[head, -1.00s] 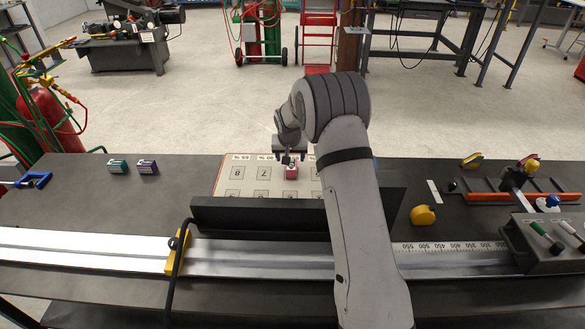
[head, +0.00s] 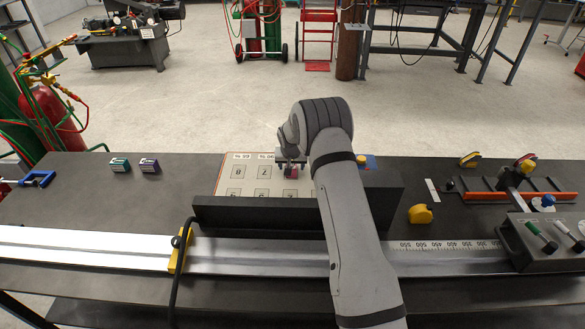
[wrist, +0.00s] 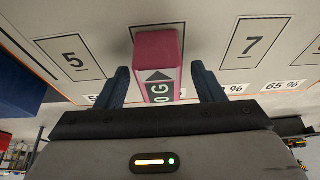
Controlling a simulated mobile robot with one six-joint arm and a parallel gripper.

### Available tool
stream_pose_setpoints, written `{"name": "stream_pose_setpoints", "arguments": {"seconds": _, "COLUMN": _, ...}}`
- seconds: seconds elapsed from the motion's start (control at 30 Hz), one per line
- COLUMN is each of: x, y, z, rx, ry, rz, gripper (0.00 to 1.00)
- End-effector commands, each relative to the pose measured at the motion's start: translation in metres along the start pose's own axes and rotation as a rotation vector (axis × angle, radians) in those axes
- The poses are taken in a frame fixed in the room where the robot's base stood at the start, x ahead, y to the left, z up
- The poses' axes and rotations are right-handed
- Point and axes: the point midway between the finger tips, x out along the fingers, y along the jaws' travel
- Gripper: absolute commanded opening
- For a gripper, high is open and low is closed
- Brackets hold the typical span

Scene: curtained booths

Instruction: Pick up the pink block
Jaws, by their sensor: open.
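The pink block (head: 291,171) stands on the white numbered board (head: 232,182) on the dark workbench, partly hidden by my gripper in the head view. In the wrist view the pink block (wrist: 158,62) has a pink top and a pale face with a dark triangle and letters. My gripper (wrist: 158,88) is open, with one blue-grey finger on each side of the block's near end.
A dark raised plate (head: 255,215) and a long metal rail (head: 90,248) lie in front of the board. A yellow tape measure (head: 420,214) is to the right. Green (head: 120,165) and purple (head: 150,165) boxes sit left, with clear bench around them.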

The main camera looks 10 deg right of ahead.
Motion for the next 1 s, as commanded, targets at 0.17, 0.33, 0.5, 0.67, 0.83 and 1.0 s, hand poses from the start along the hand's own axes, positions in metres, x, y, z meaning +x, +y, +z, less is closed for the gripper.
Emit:
{"name": "stream_pose_setpoints", "arguments": {"seconds": 0.17, "x": -0.0001, "y": 0.0003, "z": 0.0001, "rx": 0.0, "ry": 0.0, "rz": 0.0, "gripper": 0.54}}
{"name": "stream_pose_setpoints", "arguments": {"seconds": 0.33, "x": -0.0001, "y": 0.0005, "z": 0.0002, "rx": 0.0, "ry": -0.001, "rz": 0.0, "gripper": 0.41}}
{"name": "stream_pose_setpoints", "arguments": {"seconds": 0.5, "x": -0.0002, "y": 0.0007, "z": 0.0001, "rx": 0.001, "ry": -0.001, "rz": 0.0, "gripper": 0.27}}
{"name": "stream_pose_setpoints", "arguments": {"seconds": 0.67, "x": -0.0002, "y": 0.0008, "z": 0.0001, "rx": 0.001, "ry": -0.001, "rz": 0.001, "gripper": 0.14}}
{"name": "stream_pose_setpoints", "arguments": {"seconds": 0.83, "x": -0.0002, "y": 0.001, "z": 0.0001, "rx": 0.001, "ry": -0.001, "rz": 0.001, "gripper": 0.0}}
{"name": "stream_pose_setpoints", "arguments": {"seconds": 1.0, "x": -0.0002, "y": 0.0012, "z": 0.0001, "rx": 0.001, "ry": -0.001, "rz": 0.001, "gripper": 0.0}}
